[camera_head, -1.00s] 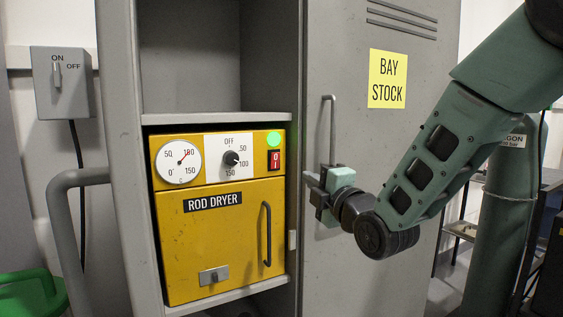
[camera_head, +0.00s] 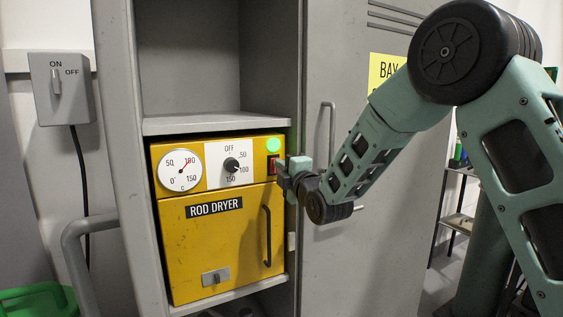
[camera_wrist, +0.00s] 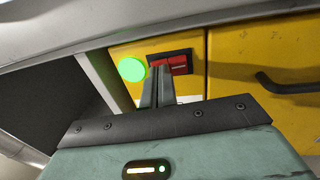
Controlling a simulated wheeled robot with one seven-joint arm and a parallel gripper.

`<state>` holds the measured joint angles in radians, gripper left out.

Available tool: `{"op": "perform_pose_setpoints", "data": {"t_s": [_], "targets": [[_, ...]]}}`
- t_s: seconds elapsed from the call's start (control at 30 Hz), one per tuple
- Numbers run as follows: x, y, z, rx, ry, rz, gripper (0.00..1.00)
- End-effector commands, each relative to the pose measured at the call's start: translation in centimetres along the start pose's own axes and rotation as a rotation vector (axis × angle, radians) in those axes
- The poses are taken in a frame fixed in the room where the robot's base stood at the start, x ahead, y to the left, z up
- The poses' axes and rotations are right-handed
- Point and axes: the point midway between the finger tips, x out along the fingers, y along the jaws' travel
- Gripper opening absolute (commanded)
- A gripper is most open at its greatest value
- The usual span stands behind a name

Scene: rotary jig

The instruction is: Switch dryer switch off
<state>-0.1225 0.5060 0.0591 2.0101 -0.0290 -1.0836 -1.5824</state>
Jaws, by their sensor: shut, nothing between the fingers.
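The yellow rod dryer (camera_head: 180,235) sits on a shelf inside the grey cabinet. Its red rocker switch (camera_head: 274,161) is at the upper right of its front, partly hidden by my gripper in the head view. The switch also shows in the wrist view (camera_wrist: 181,64), in a black frame. A round lamp (camera_head: 273,145) above the switch glows green; it shows too in the wrist view (camera_wrist: 131,69). My gripper (camera_head: 280,170) is shut and empty, its fingertips (camera_wrist: 160,72) in front of the switch's edge. I cannot tell whether they touch it.
The dial (camera_head: 180,170) and black knob (camera_head: 231,164) are left of the switch. The dryer's door handle (camera_head: 267,235) is below. The open grey cabinet door (camera_head: 350,250) stands close on the right. A wall ON/OFF box (camera_head: 62,90) is far left.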

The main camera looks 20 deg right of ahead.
Motion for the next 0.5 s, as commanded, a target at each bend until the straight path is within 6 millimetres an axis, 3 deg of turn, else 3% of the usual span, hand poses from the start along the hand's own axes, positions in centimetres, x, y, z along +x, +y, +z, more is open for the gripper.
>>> {"op": "perform_pose_setpoints", "data": {"t_s": [0.5], "targets": [[0.62,0.44,-0.08,0.000,0.002,-0.039,0.00]]}}
